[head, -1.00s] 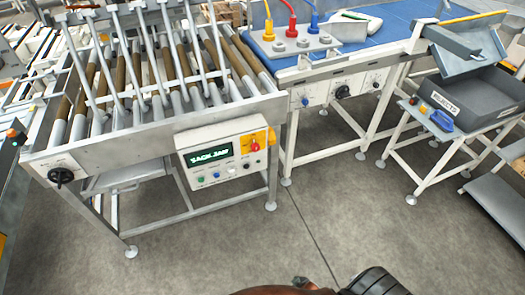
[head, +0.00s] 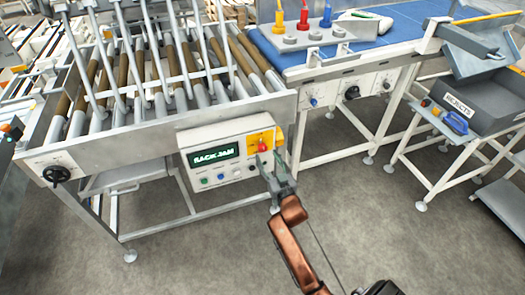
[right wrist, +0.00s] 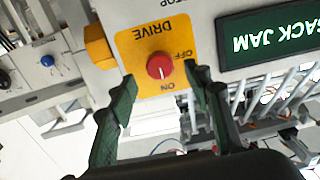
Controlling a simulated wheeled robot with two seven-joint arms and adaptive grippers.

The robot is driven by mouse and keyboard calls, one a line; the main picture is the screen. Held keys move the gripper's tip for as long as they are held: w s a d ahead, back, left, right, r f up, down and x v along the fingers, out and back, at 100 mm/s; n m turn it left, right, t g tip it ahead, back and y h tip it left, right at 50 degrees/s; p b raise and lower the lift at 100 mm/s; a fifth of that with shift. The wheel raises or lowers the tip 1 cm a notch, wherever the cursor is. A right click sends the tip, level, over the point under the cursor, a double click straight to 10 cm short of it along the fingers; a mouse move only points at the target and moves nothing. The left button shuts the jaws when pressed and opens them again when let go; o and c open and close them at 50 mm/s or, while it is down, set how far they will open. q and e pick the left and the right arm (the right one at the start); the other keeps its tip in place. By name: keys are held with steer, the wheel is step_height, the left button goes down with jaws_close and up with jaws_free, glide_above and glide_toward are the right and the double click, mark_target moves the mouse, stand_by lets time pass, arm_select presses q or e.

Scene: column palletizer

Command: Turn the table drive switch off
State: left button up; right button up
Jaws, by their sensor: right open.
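The table drive switch is a red knob (head: 263,144) on a yellow plate (head: 256,138) at the right end of the white control box (head: 219,165). In the right wrist view the red knob (right wrist: 159,66) sits on the yellow plate (right wrist: 150,45), marked DRIVE, OFF and ON, seen upside down. My right gripper (head: 268,160) is open just below and in front of the knob. In the right wrist view its two green fingers (right wrist: 160,75) stand apart on either side of the knob, and I cannot tell whether they touch anything. My left gripper is not in view.
The box carries a lit display (head: 214,154) reading SACK JAM and small buttons below. A roller table (head: 170,110) stands behind it. A black knob (head: 57,174) is at its left. A blue belt (head: 395,25) and a grey bin (head: 462,100) are at right.

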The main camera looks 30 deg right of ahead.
mark_target(263, 150)
steer(key=b+x, duration=0.1)
steer(key=x, duration=0.4)
steer(key=shift+w+f, duration=0.1)
steer(key=shift+w, duration=0.2)
steer(key=shift+c, duration=0.4)
steer(key=c, duration=1.1)
